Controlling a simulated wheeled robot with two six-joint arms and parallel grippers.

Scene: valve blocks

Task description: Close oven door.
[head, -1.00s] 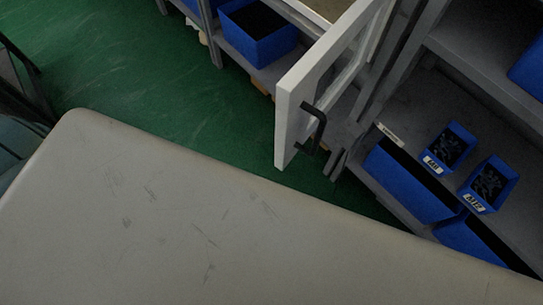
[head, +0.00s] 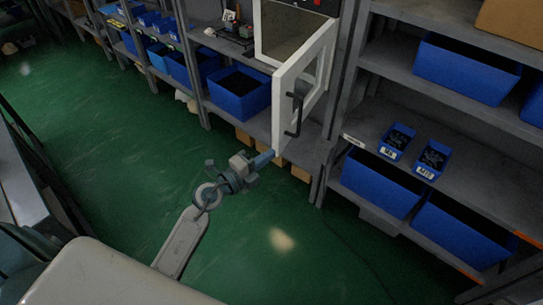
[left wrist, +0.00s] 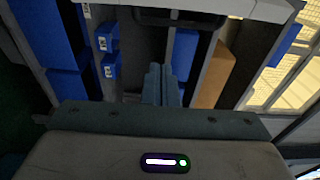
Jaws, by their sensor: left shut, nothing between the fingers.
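The oven (head: 290,34) stands on a shelf at the top middle of the head view. Its white-framed door (head: 305,75) with a window and a black handle (head: 295,113) stands open, swung out toward me. My left gripper (head: 268,157) is shut and empty, with its fingertips close to the door's lower free corner; I cannot tell whether they touch. In the left wrist view, the shut fingers (left wrist: 161,85) point toward a pale panel with a dark handle (left wrist: 180,17), which looks like the door. My right gripper is not in view.
Shelves hold blue bins (head: 239,92) left of the door and more bins (head: 380,183) to its right. Small labelled bins (head: 397,141) sit on the right shelf. Cardboard boxes (head: 300,173) lie below. The green floor (head: 120,170) is clear.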

